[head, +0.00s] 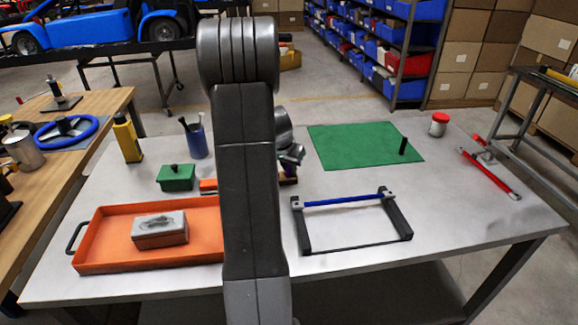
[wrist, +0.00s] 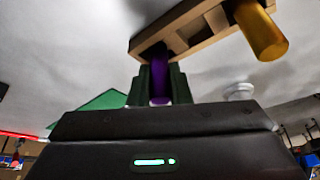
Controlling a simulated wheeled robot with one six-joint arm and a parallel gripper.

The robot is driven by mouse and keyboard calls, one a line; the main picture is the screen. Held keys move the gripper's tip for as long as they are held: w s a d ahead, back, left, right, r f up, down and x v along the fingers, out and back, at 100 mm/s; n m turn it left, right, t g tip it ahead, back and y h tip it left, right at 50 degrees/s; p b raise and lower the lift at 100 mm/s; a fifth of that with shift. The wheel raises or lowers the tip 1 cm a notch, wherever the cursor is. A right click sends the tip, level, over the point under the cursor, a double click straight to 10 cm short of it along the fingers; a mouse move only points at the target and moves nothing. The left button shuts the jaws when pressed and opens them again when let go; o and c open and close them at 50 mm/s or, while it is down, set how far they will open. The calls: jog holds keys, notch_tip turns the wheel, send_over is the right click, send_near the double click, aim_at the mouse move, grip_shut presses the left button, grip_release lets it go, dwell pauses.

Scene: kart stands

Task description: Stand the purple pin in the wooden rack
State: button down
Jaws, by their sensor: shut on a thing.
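The purple pin (wrist: 159,88) is upright between the two dark fingers of my gripper (wrist: 161,84) in the wrist view. My gripper is shut on it. The pin's far end meets one end of the wooden rack (wrist: 203,29); I cannot tell whether it sits in a hole. An amber pin (wrist: 260,30) stands at the rack's other end, with a square opening between them. In the head view my arm hides most of the rack, and only a bit of purple (head: 290,168) shows under my gripper (head: 291,160).
An orange tray (head: 95,240) with a grey-topped box (head: 160,230) lies front left. A green box (head: 176,178), blue cup (head: 196,140) and yellow bottle (head: 127,138) stand behind it. A blue-barred frame (head: 345,201) is at right, before a green mat (head: 360,145) with a black peg (head: 403,146).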

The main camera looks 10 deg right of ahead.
jog(key=shift+f, duration=0.1)
jog(key=c, duration=1.3)
grip_release()
jog(key=shift+c, duration=0.2)
jog(key=shift+r, duration=0.3)
jog(key=v, duration=1.1)
jog(key=shift+r, duration=0.35)
jog(key=shift+s+f, duration=0.1)
